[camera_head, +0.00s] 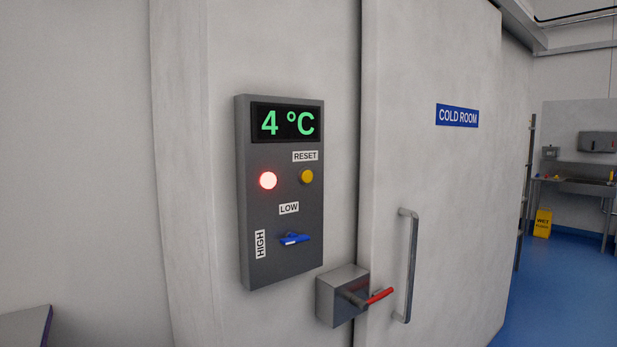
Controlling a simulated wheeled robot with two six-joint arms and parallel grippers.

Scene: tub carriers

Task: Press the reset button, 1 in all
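A grey control panel (281,265) is fixed to the pale wall left of the cold room door. Its display (287,123) reads 4 °C in green. The yellow round reset button (306,176) sits just below the white RESET label (305,156). To its left a round red lamp (268,180) is lit. Below is a blue switch handle (294,239), lying about level, with a LOW label (289,208) above it and a HIGH label (260,244) to its left. Neither of my grippers shows in this view.
A grey box with a red lever (380,296) juts out below right of the panel, by the door's vertical handle (407,265). The door carries a blue COLD ROOM sign (457,115). A yellow wet floor sign (543,223) stands far right on blue floor. The wall around the panel is clear.

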